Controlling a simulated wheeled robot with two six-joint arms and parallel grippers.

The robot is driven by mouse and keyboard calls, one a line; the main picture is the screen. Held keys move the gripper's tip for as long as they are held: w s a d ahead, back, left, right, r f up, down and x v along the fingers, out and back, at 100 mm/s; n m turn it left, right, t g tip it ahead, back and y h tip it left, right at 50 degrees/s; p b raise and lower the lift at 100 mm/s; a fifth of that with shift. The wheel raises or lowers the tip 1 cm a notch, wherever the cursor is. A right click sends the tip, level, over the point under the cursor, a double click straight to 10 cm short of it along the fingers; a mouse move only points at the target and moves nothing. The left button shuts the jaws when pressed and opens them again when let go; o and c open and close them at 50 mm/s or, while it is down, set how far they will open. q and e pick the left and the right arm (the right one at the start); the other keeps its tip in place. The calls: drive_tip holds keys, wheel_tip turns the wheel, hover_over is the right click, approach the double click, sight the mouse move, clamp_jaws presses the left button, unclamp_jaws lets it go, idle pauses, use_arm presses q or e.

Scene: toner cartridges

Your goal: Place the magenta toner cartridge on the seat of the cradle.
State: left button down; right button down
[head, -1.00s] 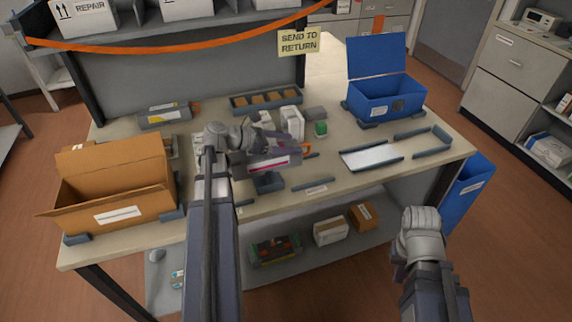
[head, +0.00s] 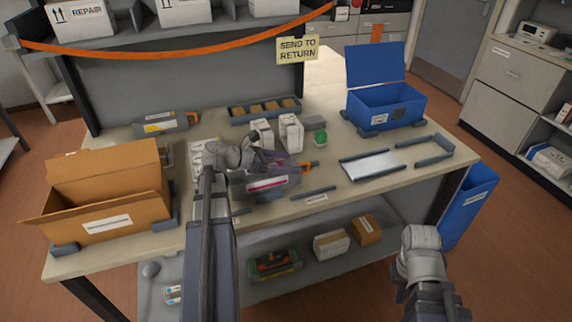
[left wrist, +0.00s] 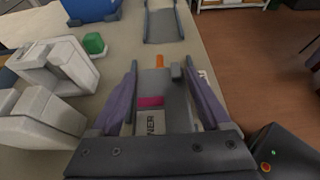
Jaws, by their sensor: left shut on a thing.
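The magenta toner cartridge (head: 264,184) is grey with a magenta stripe and an orange end. My left gripper (head: 284,172) is shut on it above the bench. In the left wrist view the cartridge (left wrist: 152,100) lies lengthwise between the two purple fingers (left wrist: 161,74), orange end pointing away.
A blue open bin (head: 386,104) and a railed white plate (head: 372,165) are at right.

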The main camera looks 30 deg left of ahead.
use_arm(q)
drive_tip(key=shift+f, duration=0.15)
unclamp_jaws()
drive_tip(key=shift+r, duration=0.3)
drive_tip(key=p+v, duration=0.4)
drive_tip(key=v, duration=0.6)
drive_tip(key=shift+s+a, duration=0.15)
drive_tip(key=shift+a, duration=0.05)
drive_tip(key=shift+s+a+r+p, duration=0.2)
drive_tip(key=shift+s+a+p, duration=0.25)
drive_tip(key=shift+s, duration=0.1)
